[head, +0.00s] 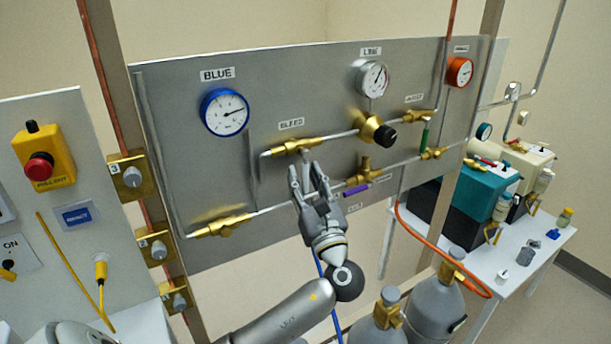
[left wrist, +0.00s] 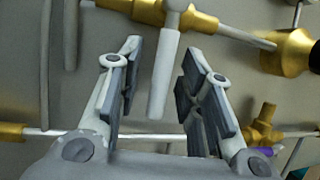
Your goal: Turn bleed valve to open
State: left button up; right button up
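The bleed valve (head: 298,145) is a brass body on a thin pipe under the BLEED label (head: 291,123) on the grey panel. In the left wrist view its brass body (left wrist: 148,11) is at the top, and its pale grey lever (left wrist: 162,80) hangs down from it. My left gripper (head: 307,172) is just below the valve, pointing up at the panel. Its fingers are open, one on each side of the lever with gaps, and contact does not show. My right gripper is not in view.
A brass regulator (head: 376,132) with a black knob is to the right. Valves with a purple handle (head: 356,190) and a green handle (head: 425,137) are nearby. A blue gauge (head: 224,112) is at upper left. Gas cylinders (head: 436,304) stand below right.

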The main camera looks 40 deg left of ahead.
pick_arm(q)
grip_shut()
dwell(0.3)
